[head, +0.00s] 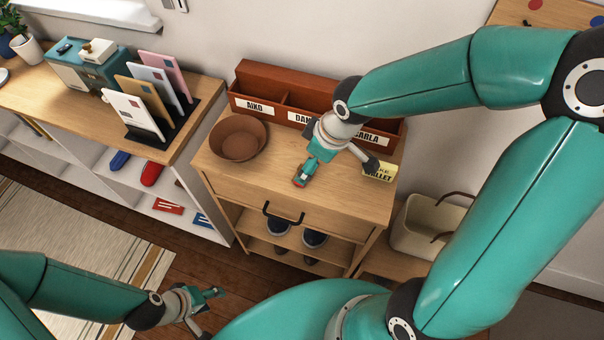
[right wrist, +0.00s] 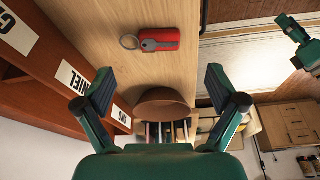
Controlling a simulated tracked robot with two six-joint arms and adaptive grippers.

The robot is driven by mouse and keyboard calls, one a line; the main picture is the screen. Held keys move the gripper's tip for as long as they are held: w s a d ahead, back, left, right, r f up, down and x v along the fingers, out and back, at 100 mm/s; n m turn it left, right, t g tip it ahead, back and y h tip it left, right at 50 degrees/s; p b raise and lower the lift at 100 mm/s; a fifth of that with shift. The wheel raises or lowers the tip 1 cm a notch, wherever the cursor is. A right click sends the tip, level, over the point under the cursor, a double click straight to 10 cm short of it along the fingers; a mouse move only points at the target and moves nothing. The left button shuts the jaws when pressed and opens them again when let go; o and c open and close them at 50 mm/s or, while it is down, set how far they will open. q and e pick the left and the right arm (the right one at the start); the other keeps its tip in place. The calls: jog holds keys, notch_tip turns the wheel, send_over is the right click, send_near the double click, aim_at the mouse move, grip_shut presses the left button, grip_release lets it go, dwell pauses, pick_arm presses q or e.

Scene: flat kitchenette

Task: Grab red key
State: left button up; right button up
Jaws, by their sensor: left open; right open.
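The red key (right wrist: 169,34), a red fob with a grey key and a metal ring, lies on the wooden cabinet top (right wrist: 115,15) in the right wrist view. My right gripper (right wrist: 160,88) is open and empty, with the key ahead of the gap between its fingers and apart from them. In the head view the right gripper (head: 336,165) hangs over the cabinet top; a bit of red shows at its left fingertip, mostly hidden. My left gripper (head: 208,304) is open and empty at the bottom left, away from the cabinet.
A brown bowl (head: 238,138) stands on the cabinet's left. A name-labelled wooden organizer (head: 270,84) lines its back. A yellow note (head: 378,172) is at its right front. A letter rack (head: 165,130) stands on the left sideboard. A cream basket (head: 415,225) sits to the right.

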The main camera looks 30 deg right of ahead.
jog(key=shift+x, duration=3.35)
jog(key=shift+w+d, duration=0.1)
jog(key=shift+w, duration=0.05)
jog(key=c, duration=1.2)
